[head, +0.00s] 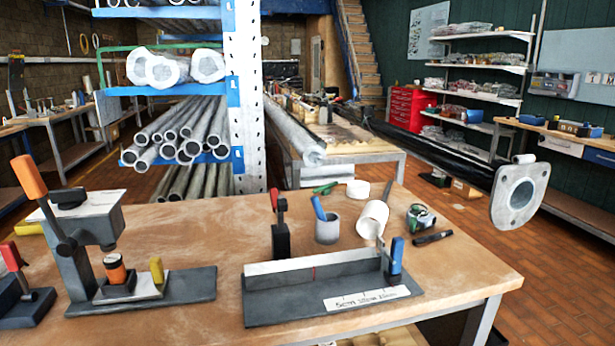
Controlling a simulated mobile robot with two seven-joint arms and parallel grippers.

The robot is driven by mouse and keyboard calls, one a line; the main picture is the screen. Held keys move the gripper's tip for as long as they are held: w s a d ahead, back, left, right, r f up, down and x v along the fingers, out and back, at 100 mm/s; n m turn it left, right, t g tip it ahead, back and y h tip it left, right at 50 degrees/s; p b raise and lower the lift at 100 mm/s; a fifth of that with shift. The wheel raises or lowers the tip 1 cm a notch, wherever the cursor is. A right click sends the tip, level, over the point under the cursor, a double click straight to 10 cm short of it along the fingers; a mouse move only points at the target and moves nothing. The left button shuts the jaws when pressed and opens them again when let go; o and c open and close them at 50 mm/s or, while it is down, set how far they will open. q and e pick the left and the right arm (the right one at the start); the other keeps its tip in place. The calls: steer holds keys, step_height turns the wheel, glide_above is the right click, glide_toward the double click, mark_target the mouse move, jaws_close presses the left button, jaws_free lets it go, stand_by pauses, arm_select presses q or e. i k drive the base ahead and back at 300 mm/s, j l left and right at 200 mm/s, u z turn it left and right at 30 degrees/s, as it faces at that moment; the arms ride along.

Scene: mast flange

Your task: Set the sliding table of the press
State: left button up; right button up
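The press (92,222) stands at the left of the workbench, a grey body with a lever (58,215) ending in an orange handle. Its long dark base (190,287) runs to the right. On the base lies a pale plate that looks like the sliding table (145,288). An orange and black cylindrical piece (116,270) stands on a dark block at the left of this plate, under or just in front of the press head. A yellow knob (156,270) stands at the plate's right. I cannot tell whether the plate is at a stop. Neither gripper is in view.
A dark fixture (262,304) with a white label and blue handle stands at the bench's front right. Behind it are a grey cup (328,229), white cylinder (372,219), tape measure (421,217) and marker (433,238). A flanged mast (520,195) reaches in from behind at right.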

mark_target(152, 284)
steer(key=u, duration=1.3)
